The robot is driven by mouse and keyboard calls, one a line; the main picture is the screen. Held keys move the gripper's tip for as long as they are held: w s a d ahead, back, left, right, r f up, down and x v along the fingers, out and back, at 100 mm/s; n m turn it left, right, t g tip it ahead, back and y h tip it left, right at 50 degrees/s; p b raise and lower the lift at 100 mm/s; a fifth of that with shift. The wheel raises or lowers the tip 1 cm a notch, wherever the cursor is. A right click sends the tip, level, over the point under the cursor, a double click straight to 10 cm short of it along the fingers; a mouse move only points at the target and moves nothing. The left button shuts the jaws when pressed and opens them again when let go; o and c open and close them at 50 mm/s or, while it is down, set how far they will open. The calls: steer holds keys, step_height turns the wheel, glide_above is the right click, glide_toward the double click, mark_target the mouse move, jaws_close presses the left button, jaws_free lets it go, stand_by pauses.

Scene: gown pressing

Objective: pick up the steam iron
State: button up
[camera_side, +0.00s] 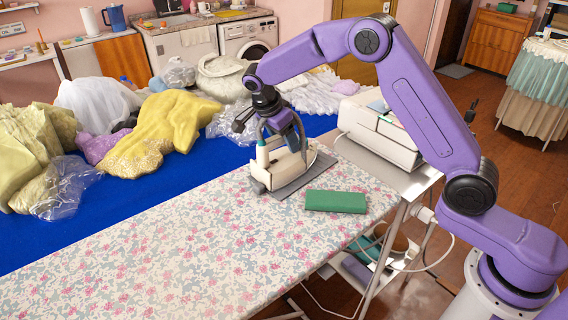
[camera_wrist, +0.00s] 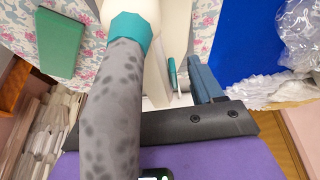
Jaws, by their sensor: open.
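The cream steam iron (camera_side: 268,168) sits on a grey rest pad (camera_side: 312,172) near the far edge of the floral ironing board (camera_side: 200,240). My gripper (camera_side: 284,136) is open, pointing down right over the iron's top. In the wrist view, one blue finger (camera_wrist: 205,82) shows to the right of the iron's cream body (camera_wrist: 148,12). The iron's grey speckled cord sleeve (camera_wrist: 110,110) with its teal collar (camera_wrist: 133,27) covers the left of that view and hides the other finger. I cannot tell whether the handle lies between the fingers.
A green folded block (camera_side: 335,201) lies on the board just right of the iron; it also shows in the wrist view (camera_wrist: 60,42). A white steam station (camera_side: 378,130) stands behind right. Yellow garments (camera_side: 165,125) and plastic-wrapped items cover the blue table (camera_side: 60,225). The board's near left is clear.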

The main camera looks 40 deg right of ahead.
jaws_close()
steer(key=shift+r, duration=0.15)
stand_by(1.1)
